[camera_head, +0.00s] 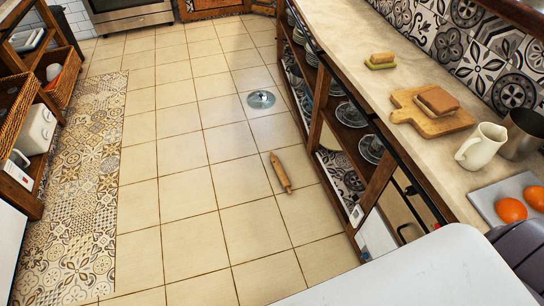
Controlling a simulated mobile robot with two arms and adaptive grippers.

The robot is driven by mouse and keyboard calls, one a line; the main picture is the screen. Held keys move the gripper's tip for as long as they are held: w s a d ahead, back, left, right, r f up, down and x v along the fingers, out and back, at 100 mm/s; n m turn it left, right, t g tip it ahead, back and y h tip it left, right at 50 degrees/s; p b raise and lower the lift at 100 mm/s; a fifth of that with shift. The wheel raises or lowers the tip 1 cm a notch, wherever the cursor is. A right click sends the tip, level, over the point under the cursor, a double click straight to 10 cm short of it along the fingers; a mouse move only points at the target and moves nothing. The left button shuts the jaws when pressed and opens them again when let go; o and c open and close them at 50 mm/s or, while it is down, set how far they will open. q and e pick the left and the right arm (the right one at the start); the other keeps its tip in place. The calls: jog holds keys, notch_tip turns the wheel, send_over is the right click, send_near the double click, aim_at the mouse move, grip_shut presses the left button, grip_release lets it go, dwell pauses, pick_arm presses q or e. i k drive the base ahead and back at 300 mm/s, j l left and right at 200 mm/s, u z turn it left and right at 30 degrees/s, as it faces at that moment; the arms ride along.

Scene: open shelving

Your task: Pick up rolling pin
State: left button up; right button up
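The rolling pin (280,171) is light wood and lies on the tiled floor near the middle of the view. It lies a little left of the shelving unit on the right and touches nothing but the floor. Neither of my grippers shows in the head view.
A round metal lid (261,99) lies on the floor beyond the pin. A counter (413,151) over open shelving (317,125) runs along the right, bearing a cutting board (432,125) and a pitcher (481,147). A patterned rug (81,196) lies left. Floor between is clear.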

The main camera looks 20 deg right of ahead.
aim_at(282, 176)
jog(key=i, duration=2.5)
jog(key=i+z, duration=0.3)
jog(key=z, duration=0.2)
jog(key=i+j+z, duration=0.2)
jog(key=z, duration=0.3)
jog(key=i+j+z, duration=0.45)
jog(key=k+l, duration=0.05)
jog(key=l, duration=0.05)
